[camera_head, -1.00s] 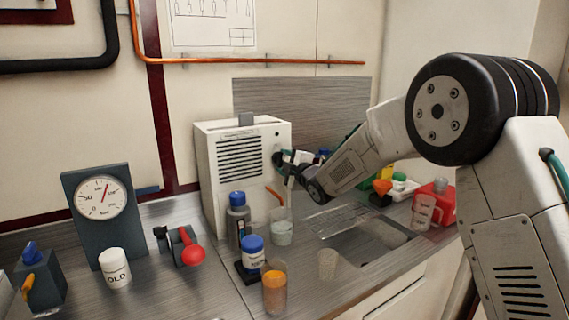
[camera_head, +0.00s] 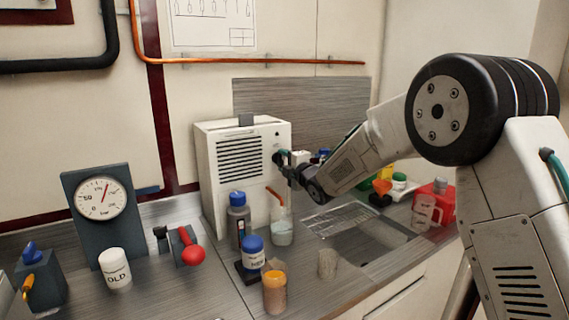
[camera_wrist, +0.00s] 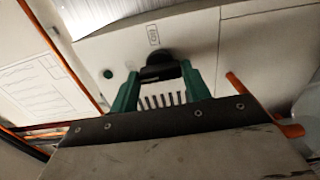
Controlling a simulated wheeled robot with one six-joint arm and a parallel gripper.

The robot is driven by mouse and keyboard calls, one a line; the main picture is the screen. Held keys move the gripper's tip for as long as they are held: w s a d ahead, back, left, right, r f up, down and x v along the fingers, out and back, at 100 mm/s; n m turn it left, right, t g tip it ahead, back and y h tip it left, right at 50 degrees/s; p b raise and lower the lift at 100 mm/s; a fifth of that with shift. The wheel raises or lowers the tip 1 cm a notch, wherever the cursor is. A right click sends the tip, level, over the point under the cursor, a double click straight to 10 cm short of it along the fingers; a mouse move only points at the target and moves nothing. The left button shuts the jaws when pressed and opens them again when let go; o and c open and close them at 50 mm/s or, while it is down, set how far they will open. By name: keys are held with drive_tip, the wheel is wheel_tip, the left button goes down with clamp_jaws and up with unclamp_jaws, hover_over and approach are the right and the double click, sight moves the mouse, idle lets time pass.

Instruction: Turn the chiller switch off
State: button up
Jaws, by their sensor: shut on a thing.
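The chiller is a white box (camera_head: 238,165) with a dark slotted grille, standing on the counter at centre in the head view. Its switch is a black knob (camera_wrist: 160,66) on the white face in the wrist view, below a small printed symbol. My gripper (camera_head: 281,158) is at the chiller's right front in the head view. In the wrist view its green fingers (camera_wrist: 158,82) are shut on the knob, one on each side. The knob is mostly hidden by the gripper in the head view.
A small green round part (camera_wrist: 107,74) sits beside the knob. A grey bottle (camera_head: 238,222), a blue-lidded jar (camera_head: 253,252) and a beaker (camera_head: 281,232) stand in front of the chiller. A sink (camera_head: 365,245) lies to the right. A red-handled valve (camera_head: 190,248) is at left.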

drive_tip(key=shift+f, duration=0.1)
drive_tip(key=o, duration=1)
drive_tip(key=v, duration=0.7)
drive_tip(key=shift+s+d, duration=0.2)
drive_tip(key=shift+s, duration=0.15)
